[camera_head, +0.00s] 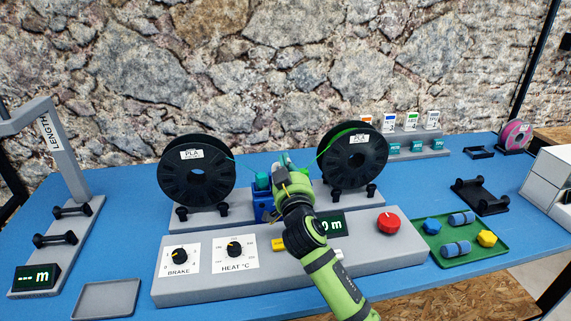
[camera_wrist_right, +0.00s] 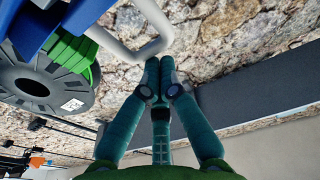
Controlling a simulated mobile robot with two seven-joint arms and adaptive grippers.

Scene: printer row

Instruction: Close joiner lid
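The joiner (camera_head: 262,208) is a small blue block in the middle of the table, between the two spools, with a teal part (camera_head: 262,181) on top. My right gripper (camera_head: 283,160) is just right of and above it, and my green arm hides much of that side. The lid's angle is hard to tell there. In the right wrist view, my right gripper's teal fingers (camera_wrist_right: 160,66) meet at the tips, with nothing seen between them. A pale grey bent bar (camera_wrist_right: 152,47) is close beside the fingertips, and a blue part (camera_wrist_right: 32,25) is at upper left. My left gripper is not in view.
The grey console (camera_head: 210,284) with dials and a red knob (camera_head: 388,222) is in front. A green tray (camera_head: 480,252) holds several pieces at right.

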